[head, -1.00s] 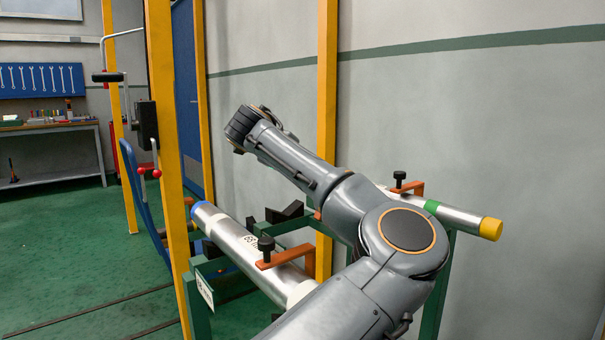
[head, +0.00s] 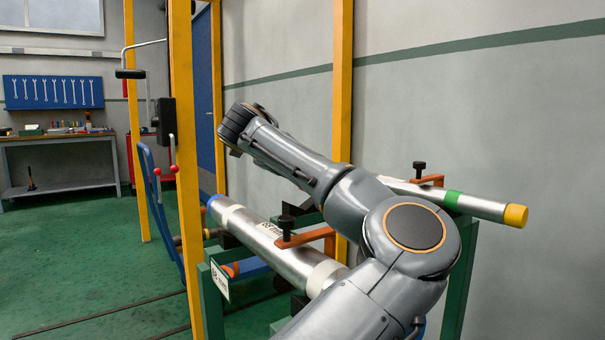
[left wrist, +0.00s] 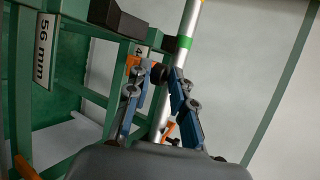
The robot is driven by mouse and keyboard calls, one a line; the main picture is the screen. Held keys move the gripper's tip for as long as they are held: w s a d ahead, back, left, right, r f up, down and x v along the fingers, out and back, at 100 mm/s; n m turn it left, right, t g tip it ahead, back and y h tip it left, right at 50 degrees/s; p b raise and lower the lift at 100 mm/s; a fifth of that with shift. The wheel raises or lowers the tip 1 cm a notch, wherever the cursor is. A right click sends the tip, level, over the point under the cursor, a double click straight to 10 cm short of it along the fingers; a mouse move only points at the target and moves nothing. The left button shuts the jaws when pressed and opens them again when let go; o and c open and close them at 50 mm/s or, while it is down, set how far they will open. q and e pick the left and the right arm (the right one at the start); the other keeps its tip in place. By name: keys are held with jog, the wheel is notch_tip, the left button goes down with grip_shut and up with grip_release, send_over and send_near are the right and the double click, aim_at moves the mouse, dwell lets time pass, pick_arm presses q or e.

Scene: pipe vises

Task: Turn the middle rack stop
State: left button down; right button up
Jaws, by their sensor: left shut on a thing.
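In the left wrist view, my left gripper (left wrist: 157,73) has its two fingers closed in on the dark round knob (left wrist: 159,70) of an orange rack stop (left wrist: 132,64). This looks like the middle stop, next to a partly hidden size label (left wrist: 140,48). In the head view my grey arm (head: 290,155) blocks sight of this gripper and stop. Another orange stop with a black knob (head: 287,221) lies over the near steel pipe (head: 245,232). A further stop (head: 421,171) is at the green-banded pipe (head: 485,207). My right gripper is not in view.
The green rack frame (head: 210,305) carries the pipes, with a "56 mm" label (left wrist: 43,50) on its near part. Yellow posts (head: 186,170) stand close left and behind. A grey wall (head: 480,110) is behind. Green floor (head: 80,250) is open at left, before a workbench (head: 60,140).

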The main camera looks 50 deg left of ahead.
pick_arm(q)
jog(key=shift+d+f, duration=0.1)
jog(key=shift+f, duration=0.7)
jog(key=c, duration=1.5)
grip_release()
jog(key=shift+s, duration=0.1)
jog(key=shift+c, duration=0.2)
jog(key=v, duration=1.2)
jog(key=shift+r, duration=0.45)
